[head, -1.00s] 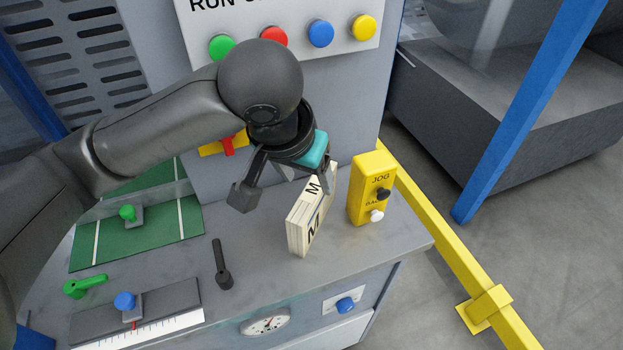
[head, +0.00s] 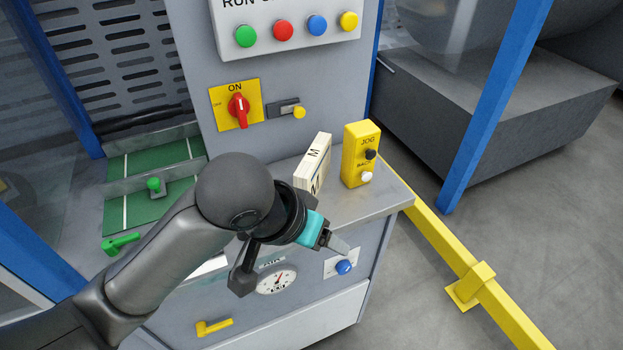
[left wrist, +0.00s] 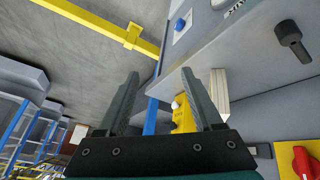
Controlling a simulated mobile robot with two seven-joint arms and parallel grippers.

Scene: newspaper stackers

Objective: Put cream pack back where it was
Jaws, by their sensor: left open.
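The cream pack (head: 313,164), a pale block with black M letters, stands upright on the grey worktop, just left of the yellow JOG box (head: 360,153) and apart from it. My left gripper (head: 293,266) is open and empty, in front of the worktop's front edge and lower in the picture than the pack. In the left wrist view the open fingers (left wrist: 174,74) have nothing between them that they touch. The pack's cream edge (left wrist: 221,88) shows there behind the right finger, partly hidden. My right gripper is not in view.
A yellow rail (head: 440,235) runs along the right. The gauge (head: 276,280) and blue button (head: 343,267) are on the front face, close to my gripper.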

